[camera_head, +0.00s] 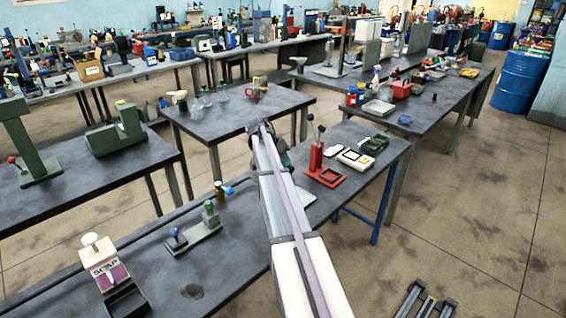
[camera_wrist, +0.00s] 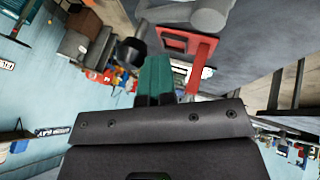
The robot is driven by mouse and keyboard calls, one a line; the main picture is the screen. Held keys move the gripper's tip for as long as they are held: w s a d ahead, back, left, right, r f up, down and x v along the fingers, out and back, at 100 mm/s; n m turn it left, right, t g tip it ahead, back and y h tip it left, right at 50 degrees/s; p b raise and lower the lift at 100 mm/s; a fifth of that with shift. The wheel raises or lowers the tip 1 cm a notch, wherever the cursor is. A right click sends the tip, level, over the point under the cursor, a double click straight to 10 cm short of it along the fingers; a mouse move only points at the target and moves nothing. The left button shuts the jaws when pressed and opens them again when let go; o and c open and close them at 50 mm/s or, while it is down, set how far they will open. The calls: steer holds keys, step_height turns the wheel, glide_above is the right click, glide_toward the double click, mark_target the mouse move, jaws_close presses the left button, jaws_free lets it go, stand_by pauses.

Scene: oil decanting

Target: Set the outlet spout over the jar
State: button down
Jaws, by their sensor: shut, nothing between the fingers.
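I cannot surely pick out the outlet spout or the jar in either view. Small clear glass vessels (camera_head: 205,98) stand on the middle table, beside a red and yellow cup-like piece (camera_head: 255,92); they are too small to tell apart well. My gripper (camera_wrist: 155,72) shows in the wrist view as teal fingers close together, shut with nothing between them. In the head view my arm hides most of it, over the far part of the near bench. A red lever stand (camera_head: 322,168) is just right of it; a red frame also shows beyond the fingers in the wrist view (camera_wrist: 190,45).
The near bench (camera_head: 150,235) also carries a white SCAP dispenser (camera_head: 104,262), a green-knobbed lever fixture (camera_head: 205,228), a dark brown bottle (camera_head: 219,190), a white-and-yellow device (camera_head: 355,158) and a green box (camera_head: 374,144).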

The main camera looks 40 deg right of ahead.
steer(key=shift+s+d, duration=0.3)
steer(key=shift+s, duration=0.05)
steer(key=w+r+p, duration=0.8)
steer(key=w+r, duration=0.1)
steer(key=shift+w+a+p, duration=0.2)
steer(key=shift+w+p, duration=0.1)
steer(key=shift+p, duration=0.1)
